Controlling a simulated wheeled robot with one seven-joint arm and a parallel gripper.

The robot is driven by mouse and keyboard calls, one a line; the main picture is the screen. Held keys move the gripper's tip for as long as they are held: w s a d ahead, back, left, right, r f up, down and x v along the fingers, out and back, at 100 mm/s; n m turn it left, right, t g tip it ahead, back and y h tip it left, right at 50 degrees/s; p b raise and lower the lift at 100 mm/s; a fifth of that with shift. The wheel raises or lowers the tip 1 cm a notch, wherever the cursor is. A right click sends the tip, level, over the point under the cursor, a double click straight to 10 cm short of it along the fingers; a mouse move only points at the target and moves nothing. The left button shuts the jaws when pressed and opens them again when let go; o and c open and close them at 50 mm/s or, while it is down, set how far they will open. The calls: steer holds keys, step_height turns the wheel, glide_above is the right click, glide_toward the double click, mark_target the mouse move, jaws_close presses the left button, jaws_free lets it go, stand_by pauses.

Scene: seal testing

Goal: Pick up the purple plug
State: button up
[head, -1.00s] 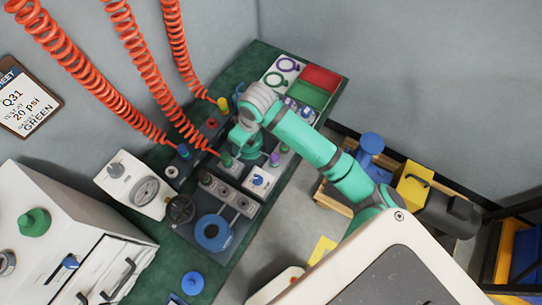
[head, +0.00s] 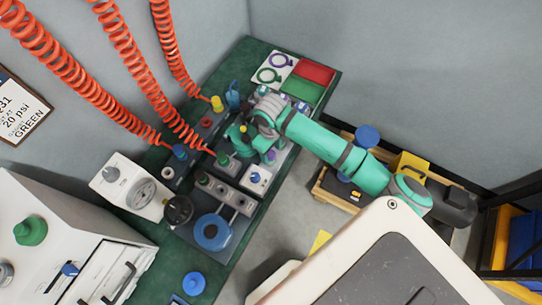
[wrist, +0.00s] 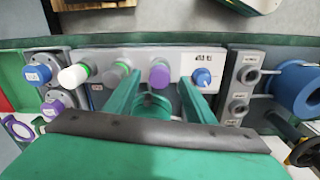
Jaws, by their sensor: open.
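The purple plug (wrist: 160,76) stands in a grey block, seen in the wrist view between and just beyond my gripper's green fingers. It also shows as a small purple spot beside my gripper in the head view (head: 270,156). My gripper (wrist: 160,88) is open, with one finger on each side of the plug in the picture. I cannot tell whether the fingers reach down around it. In the head view my gripper (head: 241,137) is over the bench fixtures, and the hand hides part of them.
A blue knob (wrist: 202,76) is close on the right. Red coiled hoses (head: 125,55) hang over the bench. A gauge box (head: 128,186) stands nearby.

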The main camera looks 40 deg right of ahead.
mark_target(271, 154)
steer(key=shift+f, duration=1.7)
steer(key=shift+d, duration=0.1)
steer(key=c, duration=1.2)
steer(key=shift+r, duration=0.15)
